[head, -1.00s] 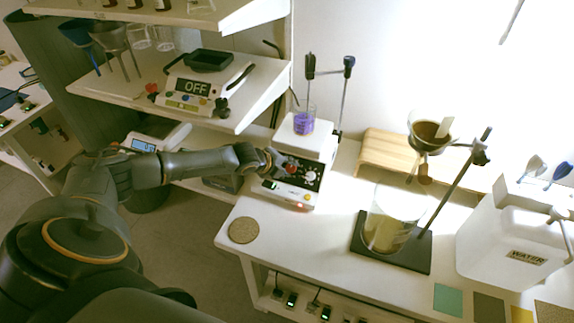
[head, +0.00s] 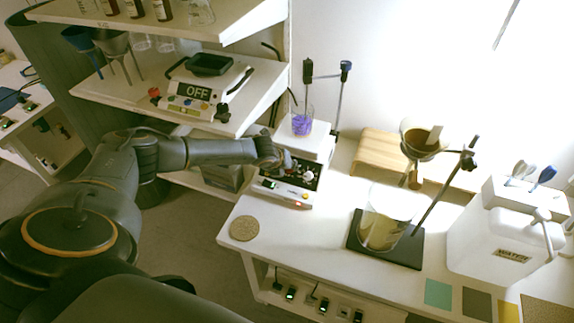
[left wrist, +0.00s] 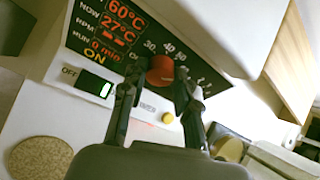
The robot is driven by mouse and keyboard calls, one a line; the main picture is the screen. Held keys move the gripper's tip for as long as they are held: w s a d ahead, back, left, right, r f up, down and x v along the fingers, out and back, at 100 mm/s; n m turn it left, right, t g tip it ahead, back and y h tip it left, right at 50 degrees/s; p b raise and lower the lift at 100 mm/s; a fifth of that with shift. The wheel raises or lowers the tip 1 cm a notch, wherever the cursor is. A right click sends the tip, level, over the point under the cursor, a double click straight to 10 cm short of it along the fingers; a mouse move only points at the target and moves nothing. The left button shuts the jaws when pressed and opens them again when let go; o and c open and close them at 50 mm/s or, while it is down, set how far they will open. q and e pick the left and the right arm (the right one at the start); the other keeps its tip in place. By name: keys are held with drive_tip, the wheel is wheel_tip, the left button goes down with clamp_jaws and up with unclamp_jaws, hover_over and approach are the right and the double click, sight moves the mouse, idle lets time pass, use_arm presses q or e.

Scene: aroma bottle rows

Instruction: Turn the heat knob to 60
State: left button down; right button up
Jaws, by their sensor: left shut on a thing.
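The hotplate (head: 302,143) stands on the white bench with a beaker of purple liquid (head: 302,122) on its plate. In the left wrist view its dark control panel (left wrist: 88,42) shows red digits, 60°C on the top line and 27°C below. The red heat knob (left wrist: 161,70) sits on this panel beside printed scale numbers. My left gripper (left wrist: 157,88) is shut on the knob, with one finger at each side. In the head view my left gripper (head: 283,160) reaches the panel from the left and hides part of it. My right gripper is out of view.
A round cork mat (head: 244,228) lies at the bench's front left. A stand with a glass vessel (head: 388,222) and a white water container (head: 500,245) are to the right. Shelves with a scale reading OFF (head: 195,92) are at upper left. A green-lit switch (left wrist: 93,84) is near the gripper.

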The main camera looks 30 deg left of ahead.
use_arm(q)
drive_tip(key=shift+s+d+f+m, duration=0.2)
drive_tip(key=shift+f+m, duration=0.1)
idle(0.4)
drive_tip(key=c, duration=1.1)
unclamp_jaws()
drive_tip(key=shift+o, duration=0.5)
drive_tip(key=shift+w+a+r, duration=0.1)
drive_tip(key=shift+w+r, duration=0.05)
drive_tip(key=v, duration=1.2)
